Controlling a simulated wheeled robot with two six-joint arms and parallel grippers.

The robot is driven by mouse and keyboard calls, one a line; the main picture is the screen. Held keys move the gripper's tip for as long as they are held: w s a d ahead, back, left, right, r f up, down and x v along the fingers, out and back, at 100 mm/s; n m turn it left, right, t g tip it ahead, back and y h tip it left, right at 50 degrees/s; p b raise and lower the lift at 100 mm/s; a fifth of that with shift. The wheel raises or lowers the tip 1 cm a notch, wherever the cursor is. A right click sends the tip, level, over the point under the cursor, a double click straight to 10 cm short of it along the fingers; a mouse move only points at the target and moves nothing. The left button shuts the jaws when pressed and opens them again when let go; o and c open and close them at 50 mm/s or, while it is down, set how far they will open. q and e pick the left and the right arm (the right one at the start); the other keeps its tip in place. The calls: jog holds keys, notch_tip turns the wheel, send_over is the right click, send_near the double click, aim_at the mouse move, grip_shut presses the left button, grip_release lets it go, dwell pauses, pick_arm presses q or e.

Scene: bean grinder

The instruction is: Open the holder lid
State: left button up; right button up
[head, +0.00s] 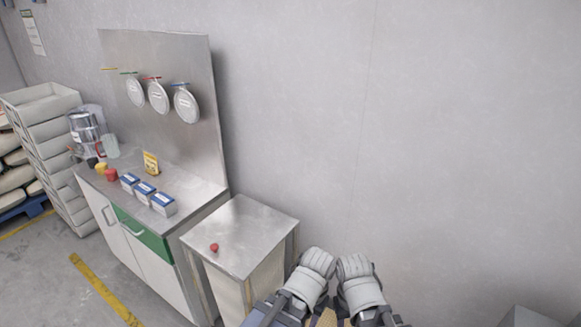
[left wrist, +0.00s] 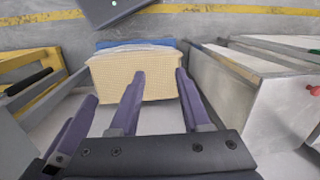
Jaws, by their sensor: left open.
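The holder is a pale box (head: 255,290) with a flat steel lid (head: 245,225) and a small red knob (head: 214,247) near its front left. The lid lies flat on the box and looks closed. A pale cabinet-like box (left wrist: 275,112) with a red knob (left wrist: 313,90) stands at the right in the left wrist view. My left gripper (left wrist: 160,74) is open, with its purple fingers apart and nothing visibly held. It is left of that box in the picture and apart from it. I cannot make out either gripper's jaws in the head view.
A steel counter (head: 207,187) left of the holder bears a grinder (head: 84,127), blue-white boxes (head: 163,204) and red and yellow cups. Round discs (head: 187,104) hang on the back panel. A cream woven box (left wrist: 128,73) stands beyond my fingers. The wall at right is bare.

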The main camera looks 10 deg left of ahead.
pick_arm(q)
jog(key=shift+f, duration=0.15)
jog(key=shift+c, duration=0.7)
jog(key=w+a+f+y+b, duration=0.1)
jog(key=a+f+b, duration=0.1)
jog(key=b, duration=0.1)
jog(key=w+a+f+m+y+b, duration=0.1)
jog(key=f+b, duration=0.2)
jog(key=w+a+f+m+t+b, duration=0.1)
jog(key=w+a+f+b, duration=0.1)
jog(key=f+b, duration=0.1)
jog(key=shift+w+a+y+b, duration=0.1)
jog(key=shift+a+y+b, duration=0.25)
jog(key=shift+y, duration=0.05)
grip_shut()
jog(key=w+a+f+m+t+y+b, duration=0.7)
jog(key=w+a+f+m+y+b, duration=0.7)
jog(key=b, duration=2.6)
jog(key=a+m+y, duration=0.1)
jog(key=a+m, duration=0.1)
jog(key=shift+a+f+m, duration=0.15)
jog(key=shift+a+m, duration=0.05)
jog(key=shift+m, duration=0.2)
